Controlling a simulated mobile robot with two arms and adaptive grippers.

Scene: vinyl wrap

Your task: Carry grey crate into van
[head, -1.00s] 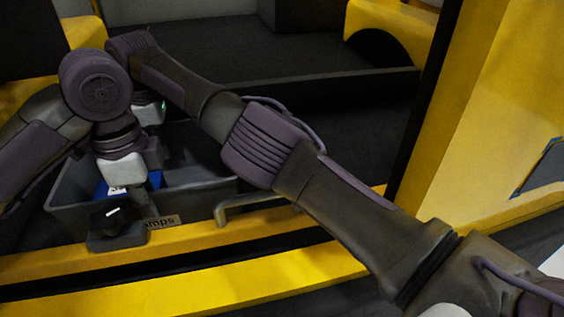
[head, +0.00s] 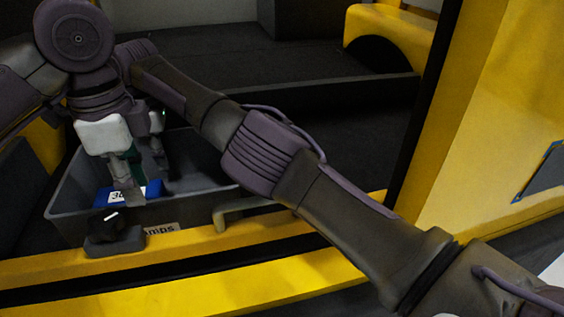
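The grey crate (head: 78,204) sits at the left, inside the yellow-framed van opening, just behind the yellow sill. Its front wall carries a partly covered label. A blue item (head: 151,189) with a white tag and something green lie in it. My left gripper (head: 130,192) points down over the crate's front part, its fingers in front of the blue item. How far its fingers are apart does not show clearly. My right gripper (head: 159,160) is behind it, over the crate, mostly hidden by the left one; its fingers cannot be made out well.
The yellow sill (head: 250,283) runs along the front, with a grey handle bar (head: 236,208) and a dark latch block (head: 113,240) by the crate. A yellow door post (head: 470,130) stands at the right. The dark van floor (head: 350,140) behind my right arm looks clear.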

